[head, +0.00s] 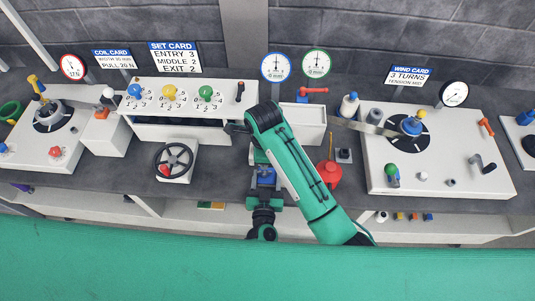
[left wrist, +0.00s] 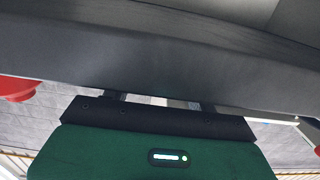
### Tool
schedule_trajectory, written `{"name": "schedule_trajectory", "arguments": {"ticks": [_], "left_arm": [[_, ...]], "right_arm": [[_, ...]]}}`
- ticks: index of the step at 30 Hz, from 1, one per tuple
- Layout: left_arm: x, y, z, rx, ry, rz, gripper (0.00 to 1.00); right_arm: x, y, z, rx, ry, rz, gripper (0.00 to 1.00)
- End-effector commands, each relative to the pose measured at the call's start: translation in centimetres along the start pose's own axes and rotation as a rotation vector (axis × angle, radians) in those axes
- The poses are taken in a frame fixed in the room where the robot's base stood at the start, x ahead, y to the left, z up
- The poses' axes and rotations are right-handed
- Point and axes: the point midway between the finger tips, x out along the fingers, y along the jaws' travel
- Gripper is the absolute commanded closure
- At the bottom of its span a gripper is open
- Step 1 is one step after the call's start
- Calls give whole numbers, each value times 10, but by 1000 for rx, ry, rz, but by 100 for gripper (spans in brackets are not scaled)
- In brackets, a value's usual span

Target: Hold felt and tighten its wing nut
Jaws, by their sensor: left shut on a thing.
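My left gripper (head: 264,177) is low in the middle of the head view, over the bench front. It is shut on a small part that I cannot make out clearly. The left wrist view shows its green body and two dark fingers (left wrist: 160,100), whose tips are hidden by a large dark shape close in front. I cannot pick out the felt or its wing nut; the green arm link covers that area. This link runs from lower right up to a dark joint. A dark piece beside the joint may belong to my right gripper, but its jaws do not show.
A white unit with blue, yellow and green knobs (head: 170,95) stands left, with a black handwheel (head: 172,160) below. Farther right, a metal strip (head: 365,126) reaches the winding station (head: 470,145).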

Motion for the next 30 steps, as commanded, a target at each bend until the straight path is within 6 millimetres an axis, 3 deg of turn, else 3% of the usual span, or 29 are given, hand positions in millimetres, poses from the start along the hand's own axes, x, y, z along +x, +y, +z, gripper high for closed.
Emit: {"name": "schedule_trajectory", "arguments": {"ticks": [2,8,12,16,19,30], "left_arm": [[-1,1,2,2,-4,2,31],[-1,1,2,1,-3,2,31],[-1,1,1,1,-3,2,7],[-1,1,1,1,-3,2,7],[0,0,1,1,-3,2,24],[0,0,1,1,-1,0,24]], "right_arm": [[0,0,0,0,0,0,84],[0,0,0,0,0,0,84],[0,0,0,0,0,0,84],[0,0,0,0,0,0,84],[0,0,0,0,0,0,84],[0,0,0,0,0,0,84]]}}
